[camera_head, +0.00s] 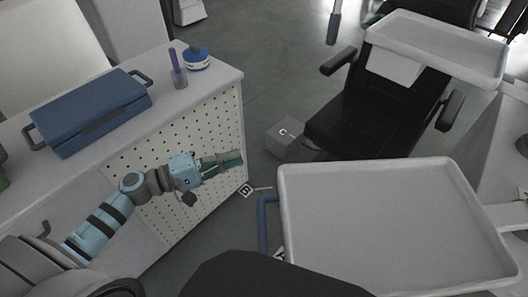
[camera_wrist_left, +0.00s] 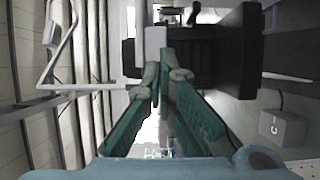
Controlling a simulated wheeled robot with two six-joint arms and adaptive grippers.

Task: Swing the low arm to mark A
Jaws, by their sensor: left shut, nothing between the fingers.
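A grey rectangular tray (camera_head: 400,215) on a light arm (camera_head: 508,216) lies at the front right in the head view. A blue handle (camera_head: 263,225) stands at its left side. A mark that reads like B (camera_head: 245,190) is on the floor left of the tray. Another mark (camera_head: 279,253) shows in part beside the handle; its letter is hidden. A grey block (camera_head: 286,136) bears a C, also seen in the left wrist view (camera_wrist_left: 282,128). My left gripper (camera_head: 240,158) is shut and empty, left of the handle and apart from it. My right gripper is out of view.
A white counter with a pegboard side (camera_head: 190,155) is on the left, with a blue case (camera_head: 90,108) on top. A black chair (camera_head: 375,110) stands behind, with a second tray (camera_head: 440,45) over it. Open floor lies between counter and chair.

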